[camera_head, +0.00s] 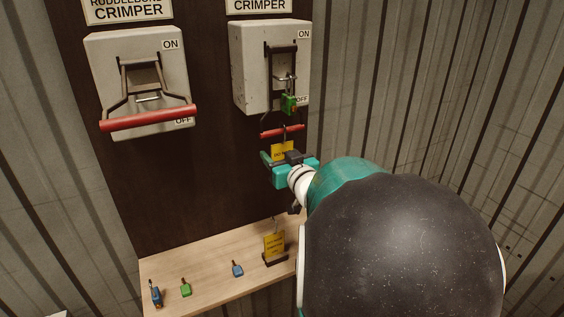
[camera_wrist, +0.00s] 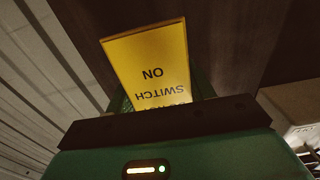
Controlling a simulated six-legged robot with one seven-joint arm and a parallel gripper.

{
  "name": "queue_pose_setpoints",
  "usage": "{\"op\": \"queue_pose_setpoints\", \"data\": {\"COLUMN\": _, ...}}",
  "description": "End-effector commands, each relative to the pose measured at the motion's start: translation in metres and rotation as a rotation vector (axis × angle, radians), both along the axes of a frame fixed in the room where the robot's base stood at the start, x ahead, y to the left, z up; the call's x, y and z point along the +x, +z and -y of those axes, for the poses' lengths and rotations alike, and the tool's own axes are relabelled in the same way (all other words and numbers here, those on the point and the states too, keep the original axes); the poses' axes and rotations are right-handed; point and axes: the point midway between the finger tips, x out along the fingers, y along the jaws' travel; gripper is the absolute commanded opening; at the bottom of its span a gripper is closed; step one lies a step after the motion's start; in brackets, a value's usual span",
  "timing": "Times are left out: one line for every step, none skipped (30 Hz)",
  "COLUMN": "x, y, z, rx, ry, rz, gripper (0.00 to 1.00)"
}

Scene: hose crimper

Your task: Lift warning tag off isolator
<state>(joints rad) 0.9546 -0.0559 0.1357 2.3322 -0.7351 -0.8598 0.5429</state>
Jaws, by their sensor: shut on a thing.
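The yellow warning tag (camera_head: 282,149) is in front of the dark board, below the right isolator (camera_head: 248,60). In the wrist view the tag (camera_wrist: 148,62) shows upside-down lettering including "SWITCH ON". My gripper (camera_head: 284,159) is shut on the tag's lower part, and its dark jaw hides the end of the lettering. A dark hook or wire seems to run up from the tag past the red handle (camera_head: 283,131). I cannot tell whether it still touches the isolator. A green padlock (camera_head: 289,105) hangs on the isolator just above.
A left isolator (camera_head: 138,75) with a red handle is on the same board. The wooden shelf (camera_head: 215,264) below carries blue padlocks (camera_head: 237,269), a green padlock (camera_head: 186,288) and another yellow tag (camera_head: 274,245) on a stand. Corrugated walls flank the board.

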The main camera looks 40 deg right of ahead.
Motion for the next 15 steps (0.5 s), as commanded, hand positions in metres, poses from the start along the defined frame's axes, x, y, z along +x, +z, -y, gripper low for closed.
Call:
{"op": "queue_pose_setpoints", "data": {"x": 0.000, "y": 0.002, "z": 0.000, "rx": -0.001, "ry": 0.000, "rz": 0.001, "gripper": 0.35}}
{"op": "queue_pose_setpoints", "data": {"x": 0.000, "y": 0.003, "z": 0.000, "rx": -0.001, "ry": 0.000, "rz": 0.001, "gripper": 0.35}}
{"op": "queue_pose_setpoints", "data": {"x": 0.000, "y": 0.004, "z": 0.000, "rx": -0.001, "ry": 0.001, "rz": 0.001, "gripper": 0.35}}
{"op": "queue_pose_setpoints", "data": {"x": 0.000, "y": 0.004, "z": 0.000, "rx": -0.002, "ry": 0.001, "rz": 0.000, "gripper": 0.35}}
{"op": "queue_pose_setpoints", "data": {"x": 0.000, "y": 0.005, "z": 0.000, "rx": -0.002, "ry": 0.001, "rz": 0.000, "gripper": 0.35}}
{"op": "queue_pose_setpoints", "data": {"x": 0.000, "y": 0.006, "z": 0.000, "rx": -0.002, "ry": 0.001, "rz": -0.001, "gripper": 0.35}}
{"op": "queue_pose_setpoints", "data": {"x": 0.000, "y": 0.007, "z": 0.000, "rx": -0.002, "ry": 0.001, "rz": -0.001, "gripper": 0.35}}
{"op": "queue_pose_setpoints", "data": {"x": 0.000, "y": 0.008, "z": 0.000, "rx": -0.002, "ry": 0.001, "rz": -0.001, "gripper": 0.35}}
{"op": "queue_pose_setpoints", "data": {"x": 0.000, "y": 0.009, "z": 0.000, "rx": -0.002, "ry": 0.001, "rz": -0.001, "gripper": 0.35}}
{"op": "queue_pose_setpoints", "data": {"x": 0.000, "y": 0.010, "z": -0.001, "rx": -0.001, "ry": 0.001, "rz": 0.000, "gripper": 0.35}}
{"op": "queue_pose_setpoints", "data": {"x": 0.000, "y": 0.011, "z": -0.001, "rx": -0.001, "ry": 0.001, "rz": 0.000, "gripper": 0.35}}
{"op": "queue_pose_setpoints", "data": {"x": 0.000, "y": 0.012, "z": -0.001, "rx": -0.002, "ry": 0.001, "rz": -0.001, "gripper": 0.35}}
{"op": "queue_pose_setpoints", "data": {"x": 0.000, "y": 0.013, "z": -0.001, "rx": -0.002, "ry": 0.001, "rz": -0.001, "gripper": 0.35}}
{"op": "queue_pose_setpoints", "data": {"x": 0.000, "y": 0.013, "z": -0.001, "rx": -0.002, "ry": 0.001, "rz": -0.001, "gripper": 0.35}}
{"op": "queue_pose_setpoints", "data": {"x": 0.000, "y": 0.014, "z": -0.001, "rx": -0.002, "ry": 0.001, "rz": -0.001, "gripper": 0.35}}
